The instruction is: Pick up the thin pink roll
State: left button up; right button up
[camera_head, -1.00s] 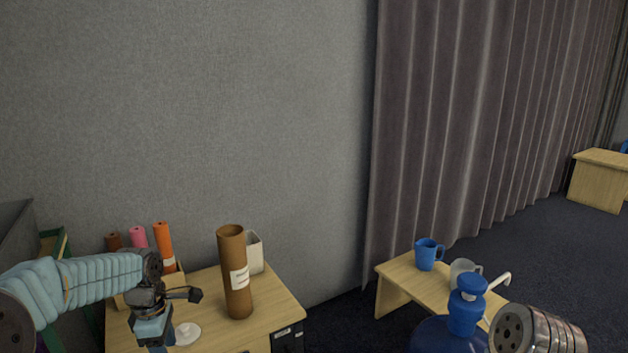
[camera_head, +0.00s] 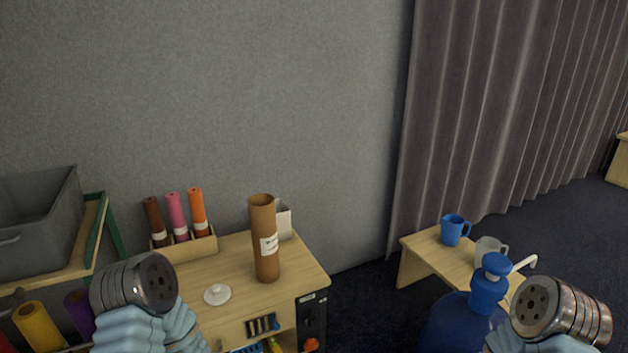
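The thin pink roll (camera_head: 177,213) stands upright with a slight tilt in a small wooden holder (camera_head: 187,248) at the back left of the wooden cabinet top. It has a white band near its lower end. A brown roll (camera_head: 154,219) stands to its left and an orange roll (camera_head: 198,209) to its right, both close beside it. My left arm rises at the lower left in front of the cabinet, and my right arm shows at the lower right. Neither gripper's fingers are in the picture.
A thick brown tube (camera_head: 264,238) stands right of the holder, with a white round lid (camera_head: 217,294) in front. A grey bin (camera_head: 38,222) sits on a shelf at left. A blue mug (camera_head: 454,230) and blue water bottle (camera_head: 462,322) are at right.

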aim_at(179, 229)
jog(key=l+u, duration=1)
jog(key=i+j, duration=0.05)
jog(key=j, duration=0.05)
